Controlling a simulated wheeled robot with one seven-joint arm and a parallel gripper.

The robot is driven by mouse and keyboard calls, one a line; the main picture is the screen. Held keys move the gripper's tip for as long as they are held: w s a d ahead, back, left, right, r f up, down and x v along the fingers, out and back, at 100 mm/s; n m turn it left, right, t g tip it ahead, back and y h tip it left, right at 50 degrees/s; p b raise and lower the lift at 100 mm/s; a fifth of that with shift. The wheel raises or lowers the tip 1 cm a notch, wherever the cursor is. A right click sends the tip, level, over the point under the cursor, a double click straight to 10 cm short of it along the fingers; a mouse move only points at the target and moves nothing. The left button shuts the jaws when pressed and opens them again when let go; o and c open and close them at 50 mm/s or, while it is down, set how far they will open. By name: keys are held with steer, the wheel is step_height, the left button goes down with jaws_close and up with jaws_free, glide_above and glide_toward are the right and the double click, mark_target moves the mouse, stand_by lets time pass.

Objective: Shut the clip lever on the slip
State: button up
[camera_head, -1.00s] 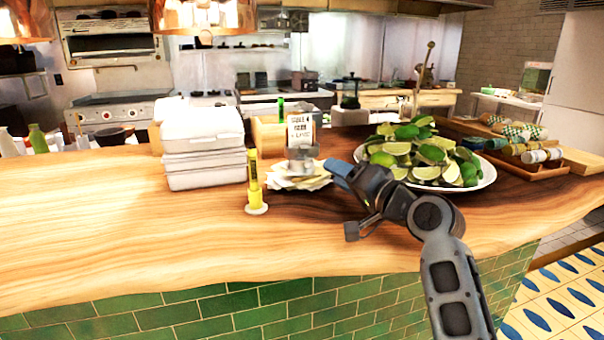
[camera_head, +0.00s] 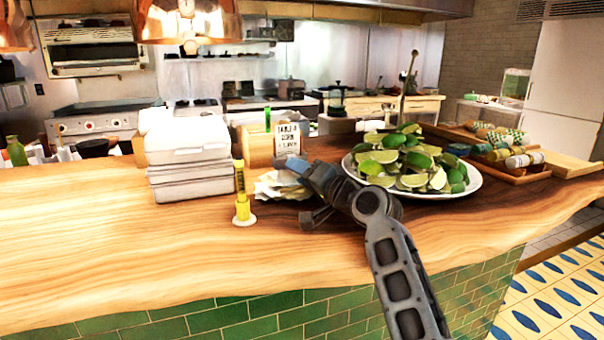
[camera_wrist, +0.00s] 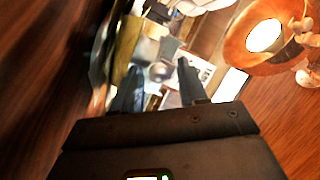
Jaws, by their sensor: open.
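The order slip (camera_head: 289,138), a white card with printed lines, stands upright at the back middle of the counter. Its grey metal clip is mostly hidden behind my gripper (camera_head: 298,168) in the head view. In the wrist view, a grey metal piece with a rounded knob, apparently the clip (camera_wrist: 158,71), shows between and beyond my two dark fingers (camera_wrist: 160,82). The fingers are apart with no grip visible; I cannot tell whether they touch it. A printed white patch beside the right finger looks like the slip (camera_wrist: 192,72). The lever's position is unclear.
Loose pale papers (camera_head: 283,186) lie under the clip. A plate of limes (camera_head: 474,184) sits close to my arm's right. The front left counter (camera_head: 110,240) is clear.

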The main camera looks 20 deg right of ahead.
jaws_close()
steer(key=shift+r+p, duration=0.1)
steer(key=shift+p, duration=0.25)
steer(key=r+p, duration=0.1)
steer(key=p, duration=0.2)
steer(key=shift+g, duration=0.4)
steer(key=r+g+p, duration=0.1)
steer(key=p, duration=0.4)
steer(key=shift+m+g+h, duration=0.3)
steer(key=shift+m+g, duration=0.1)
steer(key=shift+w+r+g+p, duration=0.15)
steer(key=shift+r+g+p, duration=0.05)
steer(key=shift+g+p, duration=0.7)
steer(key=shift+w+r+m+g+h, duration=0.15)
steer(key=shift+r+m+g+h, duration=0.1)
steer(key=shift+g, duration=0.35)
steer(key=shift+w+r+m+g+h, duration=0.15)
steer(key=shift+r+m+g, duration=0.1)
steer(key=shift+g, duration=0.35)
